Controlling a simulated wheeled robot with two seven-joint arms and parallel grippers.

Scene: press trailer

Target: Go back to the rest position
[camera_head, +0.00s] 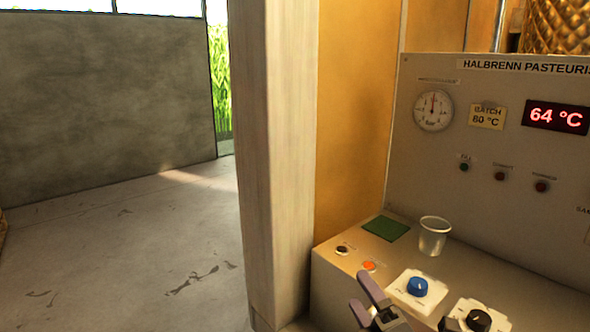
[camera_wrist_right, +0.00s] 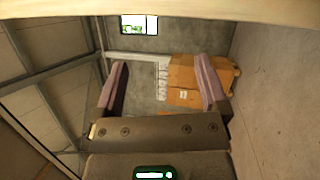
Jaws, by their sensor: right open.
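My right gripper (camera_head: 368,301) is at the lower middle of the head view, in front of the pasteuriser console (camera_head: 333,279). Its two purple-grey fingers are apart with nothing between them. In the right wrist view the gripper (camera_wrist_right: 160,78) also shows open and empty, with the room beyond it. My left gripper is not in the head view.
The console bears a blue knob (camera_head: 417,287), a black knob (camera_head: 479,319), a clear cup (camera_head: 434,236) and a green pad (camera_head: 385,228). A pale post (camera_head: 272,160) stands left of it. Open floor (camera_head: 130,255) lies further left. Cardboard boxes (camera_wrist_right: 186,72) show in the wrist view.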

